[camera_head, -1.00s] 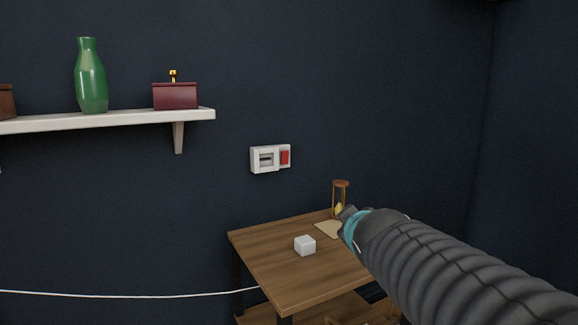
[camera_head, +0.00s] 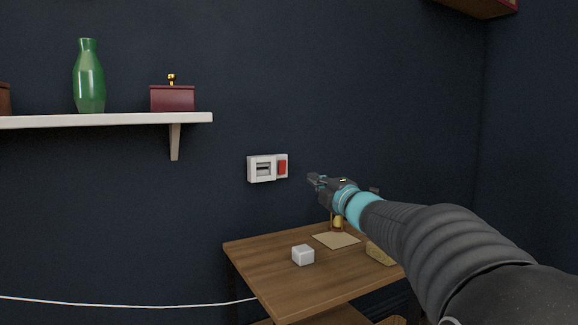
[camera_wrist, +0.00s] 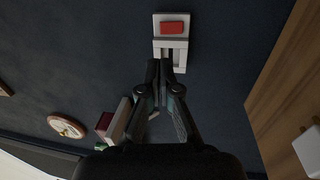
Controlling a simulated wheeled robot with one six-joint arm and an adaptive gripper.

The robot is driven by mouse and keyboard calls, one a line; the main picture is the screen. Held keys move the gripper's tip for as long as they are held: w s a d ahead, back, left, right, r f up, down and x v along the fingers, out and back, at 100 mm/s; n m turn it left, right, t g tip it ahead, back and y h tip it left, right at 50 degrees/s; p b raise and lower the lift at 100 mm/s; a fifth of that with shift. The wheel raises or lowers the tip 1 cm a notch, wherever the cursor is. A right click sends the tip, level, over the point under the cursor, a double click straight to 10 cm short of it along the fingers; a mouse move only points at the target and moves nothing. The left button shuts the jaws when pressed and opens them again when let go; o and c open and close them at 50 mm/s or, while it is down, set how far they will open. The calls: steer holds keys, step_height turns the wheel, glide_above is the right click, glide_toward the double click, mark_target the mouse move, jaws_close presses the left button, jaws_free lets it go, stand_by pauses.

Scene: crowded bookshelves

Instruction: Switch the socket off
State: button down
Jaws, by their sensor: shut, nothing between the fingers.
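The white wall socket (camera_head: 262,169) is on the dark wall, with a red switch (camera_head: 282,167) on its right side. In the wrist view the socket (camera_wrist: 170,53) is at the top centre, with the red switch (camera_wrist: 172,27) at its upper end. My gripper (camera_head: 312,178) is just right of the socket in the head view and apart from it in the picture. The gap to the wall is hard to judge.
A wooden table (camera_head: 260,262) stands below, with a white cube (camera_head: 303,255) and a flat tan sheet (camera_head: 337,240). A white shelf (camera_head: 110,120) at upper left bears a green vase (camera_head: 89,80) and a dark red box (camera_head: 172,98). The wall around the socket is clear.

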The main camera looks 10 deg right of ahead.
steer(key=p+x, duration=0.1)
steer(key=x, duration=1.3)
steer(key=shift+r, duration=0.15)
steer(key=r+p, duration=0.1)
steer(key=p, duration=0.4)
steer(key=shift+w+a+g, duration=0.1)
steer(key=shift+w+g, duration=0.25)
steer(key=shift+g, duration=0.05)
steer(key=shift+f+b, duration=0.5)
steer(key=shift+b, duration=0.1)
glide_toward(285, 161)
steer(key=s+d+r, duration=0.1)
steer(key=s+r, duration=0.2)
steer(key=s, duration=0.2)
steer(key=shift+s+d, duration=0.4)
